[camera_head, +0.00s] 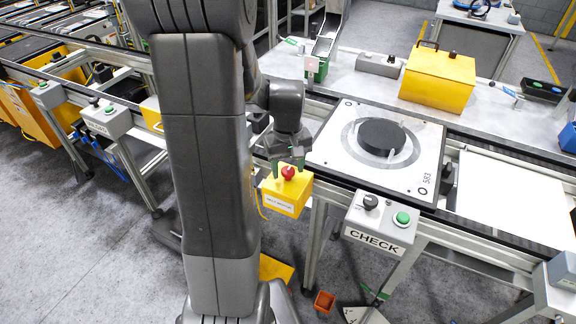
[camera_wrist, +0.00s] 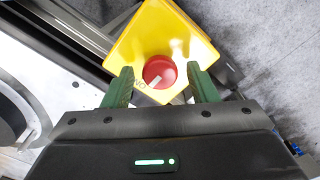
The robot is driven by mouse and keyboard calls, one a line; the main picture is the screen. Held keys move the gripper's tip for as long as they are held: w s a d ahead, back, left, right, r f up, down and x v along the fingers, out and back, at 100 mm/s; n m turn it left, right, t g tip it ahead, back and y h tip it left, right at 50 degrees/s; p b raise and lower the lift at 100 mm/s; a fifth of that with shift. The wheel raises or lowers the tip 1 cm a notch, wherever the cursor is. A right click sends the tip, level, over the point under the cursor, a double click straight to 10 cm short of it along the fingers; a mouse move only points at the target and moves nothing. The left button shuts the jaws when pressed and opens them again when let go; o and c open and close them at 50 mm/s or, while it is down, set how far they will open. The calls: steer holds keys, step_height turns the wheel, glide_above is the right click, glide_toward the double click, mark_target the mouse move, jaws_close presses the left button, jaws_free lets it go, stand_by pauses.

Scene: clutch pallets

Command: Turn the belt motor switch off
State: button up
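The belt motor switch is a yellow box (camera_head: 284,197) with a white label and a red knob (camera_head: 288,173) on top, hanging at the front edge of the conveyor frame. In the wrist view the yellow box (camera_wrist: 180,30) fills the top middle. Its red knob (camera_wrist: 160,70) has a white pointer mark towards the lower left, beside partly hidden lettering. My gripper (camera_head: 288,167) is over the box with its green fingers pointing down. In the wrist view my gripper (camera_wrist: 160,73) is open, one finger on each side of the knob, with a visible gap on both sides.
A grey CHECK box (camera_head: 381,219) with a black knob and green button is to the right. A pallet (camera_head: 330,150) with a black disc lies on the conveyor behind. A larger yellow box (camera_head: 437,78) stands on the bench.

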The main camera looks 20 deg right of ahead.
steer(key=c, duration=0.8)
steer(key=shift+n, duration=0.4)
steer(key=n, duration=0.3)
steer(key=shift+n+b, duration=0.4)
steer(key=n, duration=0.4)
steer(key=n+b, duration=0.1)
steer(key=n, duration=0.8)
steer(key=shift+n, duration=0.3)
